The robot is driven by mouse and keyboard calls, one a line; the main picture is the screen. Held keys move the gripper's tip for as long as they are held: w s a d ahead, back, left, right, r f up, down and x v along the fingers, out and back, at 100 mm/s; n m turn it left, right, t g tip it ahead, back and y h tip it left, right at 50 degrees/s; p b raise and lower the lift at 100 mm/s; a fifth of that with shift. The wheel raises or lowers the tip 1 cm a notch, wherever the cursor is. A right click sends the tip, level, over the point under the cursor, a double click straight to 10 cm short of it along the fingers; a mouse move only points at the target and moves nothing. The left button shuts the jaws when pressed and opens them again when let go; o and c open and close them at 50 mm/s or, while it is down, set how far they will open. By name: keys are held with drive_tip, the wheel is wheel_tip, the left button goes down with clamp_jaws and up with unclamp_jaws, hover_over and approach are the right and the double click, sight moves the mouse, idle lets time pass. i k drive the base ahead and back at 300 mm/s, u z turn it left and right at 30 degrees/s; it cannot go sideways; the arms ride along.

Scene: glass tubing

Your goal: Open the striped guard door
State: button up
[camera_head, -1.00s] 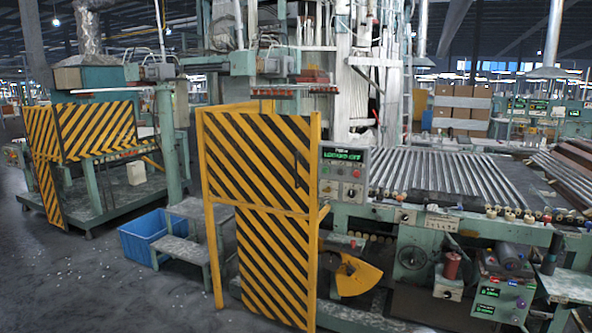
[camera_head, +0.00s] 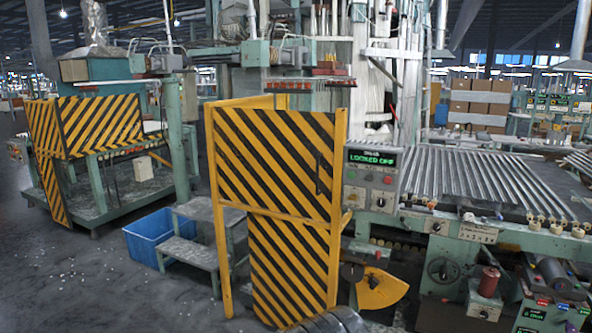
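The guard door (camera_head: 280,165) has yellow and black diagonal stripes and stands upright in a yellow frame in the centre. It has an upper panel and a narrower lower panel (camera_head: 290,265). A dark vertical handle (camera_head: 319,173) sits near the right edge of the upper panel. The door looks shut, flush with its frame, though its latch is too small to tell. A control box (camera_head: 371,178) to its right has a green display that seems to read "LOCKED OFF". My gripper is not in view. A dark rounded shape cuts into the bottom edge below the door.
A blue bin (camera_head: 150,238) and grey metal steps (camera_head: 190,250) stand left of the door. A second striped guard (camera_head: 100,125) is at the far left. A conveyor of metal rollers (camera_head: 480,180) runs right. The grey floor (camera_head: 100,290) at the lower left is mostly clear.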

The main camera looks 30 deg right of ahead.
sight(280, 176)
drive_tip(key=i, duration=0.75)
drive_tip(key=z, duration=0.75)
drive_tip(key=i, duration=0.65)
drive_tip(key=z, duration=0.45)
